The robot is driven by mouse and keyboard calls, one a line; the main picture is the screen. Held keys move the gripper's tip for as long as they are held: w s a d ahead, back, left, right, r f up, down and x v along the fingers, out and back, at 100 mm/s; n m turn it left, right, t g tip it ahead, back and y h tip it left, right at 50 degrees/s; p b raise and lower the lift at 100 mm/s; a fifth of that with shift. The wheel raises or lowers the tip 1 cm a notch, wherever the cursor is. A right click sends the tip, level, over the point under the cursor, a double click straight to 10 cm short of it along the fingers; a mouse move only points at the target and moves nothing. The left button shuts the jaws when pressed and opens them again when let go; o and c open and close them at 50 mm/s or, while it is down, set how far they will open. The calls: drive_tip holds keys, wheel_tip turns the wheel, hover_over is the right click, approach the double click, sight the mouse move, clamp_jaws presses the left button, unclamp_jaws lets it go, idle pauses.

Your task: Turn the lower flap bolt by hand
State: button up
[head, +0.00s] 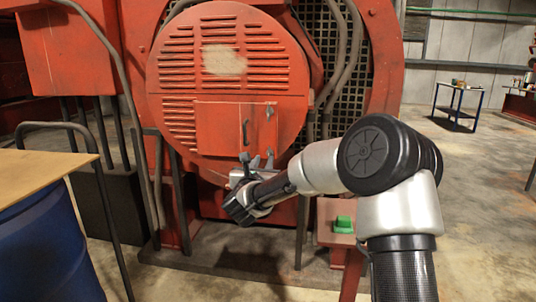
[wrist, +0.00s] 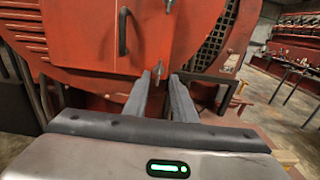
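The red square flap (head: 222,130) sits low on the round louvred cover, with a dark handle (head: 245,132). It also shows in the wrist view (wrist: 80,38), with its handle (wrist: 123,32). A small upper bolt (head: 270,113) is at the flap's right side. In the wrist view, a small grey piece that looks like the lower bolt (wrist: 158,69) shows between my fingertips. My gripper (head: 258,160) is at the flap's lower edge. In the wrist view my gripper (wrist: 161,76) is open, its fingers apart. I cannot tell whether they touch the bolt.
A blue barrel (head: 50,245) with a board (head: 35,172) on top stands at left. A red stand with a green button (head: 343,224) is below my arm. Hoses and a dark grille are at right of the cover. A small table (head: 458,100) stands far right; floor between is open.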

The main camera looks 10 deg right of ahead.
sight(269, 151)
drive_tip(key=x, duration=0.9)
drive_tip(key=shift+f, duration=0.1)
clamp_jaws()
